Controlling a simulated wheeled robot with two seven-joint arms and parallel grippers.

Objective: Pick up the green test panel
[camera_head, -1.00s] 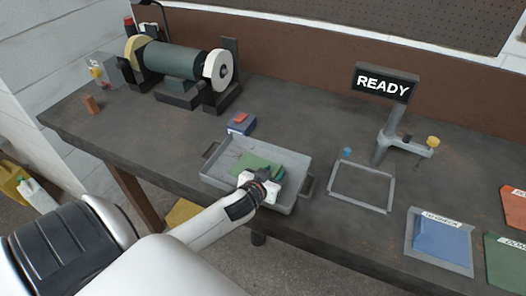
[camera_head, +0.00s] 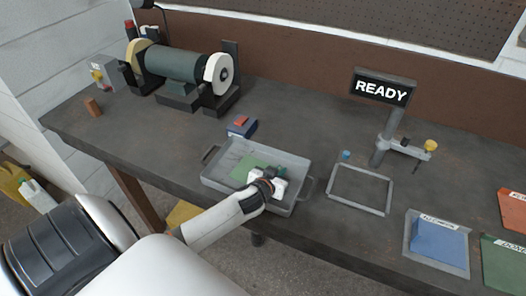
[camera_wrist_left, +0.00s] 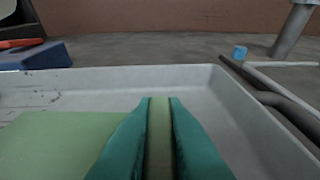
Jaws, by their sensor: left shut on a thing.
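The green test panel (camera_head: 252,166) shows in the grey tray (camera_head: 216,180) on the bench. In the left wrist view its flat green face (camera_wrist_left: 58,145) is low at the left, against the tray floor. My left gripper (camera_head: 280,171) reaches into the tray at the panel's right side. In the left wrist view its teal fingers (camera_wrist_left: 159,135) are shut on a narrow green strip, coloured like the panel. The fingers hide where the strip meets the flat face. I cannot tell whether the panel is clear of the tray floor. My right gripper is not in view.
A blue block with a red top (camera_head: 241,125) stands behind the tray. An empty grey frame (camera_head: 333,190) and a stand with a READY sign (camera_head: 382,87) are to the right. A bench grinder (camera_head: 175,65) is at the back left. Labelled plates (camera_head: 437,240) lie at the right.

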